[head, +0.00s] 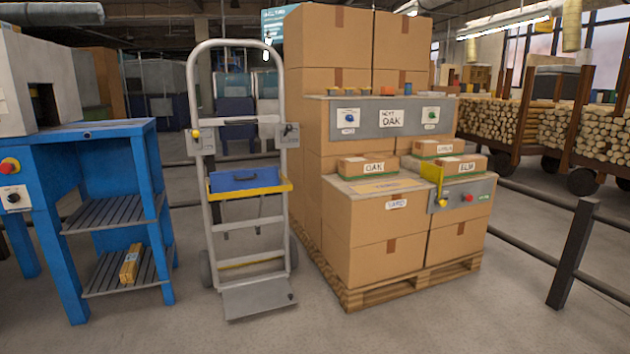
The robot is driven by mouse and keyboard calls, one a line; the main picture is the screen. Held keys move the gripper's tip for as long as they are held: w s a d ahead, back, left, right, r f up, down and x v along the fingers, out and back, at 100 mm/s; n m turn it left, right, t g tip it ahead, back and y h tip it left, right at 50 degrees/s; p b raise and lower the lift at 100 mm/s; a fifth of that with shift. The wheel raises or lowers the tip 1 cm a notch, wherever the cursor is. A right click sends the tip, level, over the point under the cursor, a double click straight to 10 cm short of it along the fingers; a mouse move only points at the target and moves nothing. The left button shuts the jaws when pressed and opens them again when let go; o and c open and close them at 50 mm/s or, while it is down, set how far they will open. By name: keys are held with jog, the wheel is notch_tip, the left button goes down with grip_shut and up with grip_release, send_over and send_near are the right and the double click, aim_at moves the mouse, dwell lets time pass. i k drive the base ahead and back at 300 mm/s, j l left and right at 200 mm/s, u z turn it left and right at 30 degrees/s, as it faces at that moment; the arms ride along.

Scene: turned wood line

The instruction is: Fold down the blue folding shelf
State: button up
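A grey hand truck (213,250) stands upright in the middle left. A blue panel-like piece (228,183) with a dark handle is at mid-height between its rails. It looks like the blue folding shelf, with its front face upright, though I cannot be certain whether it is a panel or a box. A yellow bar (268,190) runs along its lower edge and sticks out to the right. Small fittings, one with a yellow knob (196,134), are on both rails above it. My gripper is not in view.
A blue workbench (110,140) with slatted shelves stands left. Stacked cartons (370,240) on a wooden pallet (400,285) stand close on the right, with control panels. A dark railing post (572,252) is further right. The floor in front is clear.

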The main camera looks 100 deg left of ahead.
aim_at(244, 179)
jog(key=k+j+u, duration=0.1)
jog(key=k+u, duration=0.2)
jog(key=k, duration=0.2)
jog(key=k+j+u, duration=0.3)
jog(key=k, duration=0.2)
jog(key=l+u, duration=0.1)
jog(key=u, duration=1.95)
jog(key=i+l+u, duration=0.1)
jog(key=l, duration=0.25)
jog(key=i+l+u, duration=0.15)
jog(key=i+l, duration=0.15)
jog(key=i+l+u, duration=0.1)
jog(key=l, duration=0.35)
jog(key=i, duration=0.05)
